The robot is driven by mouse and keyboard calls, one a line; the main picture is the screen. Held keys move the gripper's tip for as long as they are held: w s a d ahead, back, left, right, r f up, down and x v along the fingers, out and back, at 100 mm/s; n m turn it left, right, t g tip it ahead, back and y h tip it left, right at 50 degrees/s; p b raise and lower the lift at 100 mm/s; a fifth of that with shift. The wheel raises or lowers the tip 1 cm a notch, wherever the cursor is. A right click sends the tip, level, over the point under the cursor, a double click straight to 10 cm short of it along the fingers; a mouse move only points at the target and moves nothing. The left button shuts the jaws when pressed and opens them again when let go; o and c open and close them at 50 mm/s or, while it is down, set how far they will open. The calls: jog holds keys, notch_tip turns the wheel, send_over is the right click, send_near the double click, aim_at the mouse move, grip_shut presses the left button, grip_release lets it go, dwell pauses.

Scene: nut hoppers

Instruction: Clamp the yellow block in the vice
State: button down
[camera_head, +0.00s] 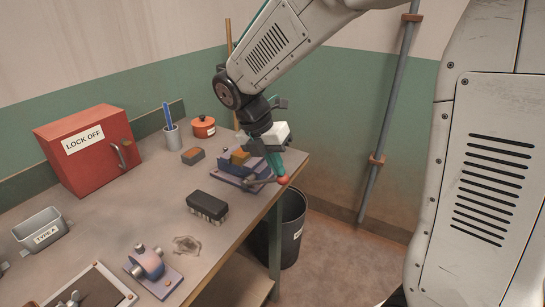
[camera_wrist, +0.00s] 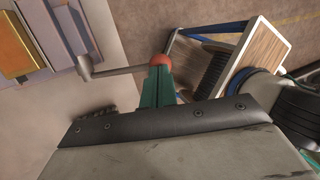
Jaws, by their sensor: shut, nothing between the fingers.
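The blue-purple vice (camera_head: 228,178) sits near the right edge of the bench, and its body also shows at the upper left of the wrist view (camera_wrist: 62,28). The yellow block (camera_head: 239,156) sits at its jaws and also shows in the wrist view (camera_wrist: 14,48); I cannot tell whether the jaws touch it on both sides. The vice's grey handle bar (camera_wrist: 118,71) reaches sideways to a red knob (camera_wrist: 160,60). My gripper (camera_head: 280,171) has its green fingers shut and empty. Their tips are at the red knob, seemingly touching or very close.
A black brush (camera_head: 207,206) lies in front of the vice. A brown block (camera_head: 193,156), a red pot (camera_head: 203,126), a pen cup (camera_head: 172,136) and a red lock-off box (camera_head: 85,150) stand behind and left. A dark bin (camera_head: 284,228) stands beside the bench.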

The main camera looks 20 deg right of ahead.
jog(key=shift+s+d+f, duration=0.4)
jog(key=shift+s+f, duration=0.15)
jog(key=shift+f, duration=0.15)
jog(key=shift+r, duration=0.1)
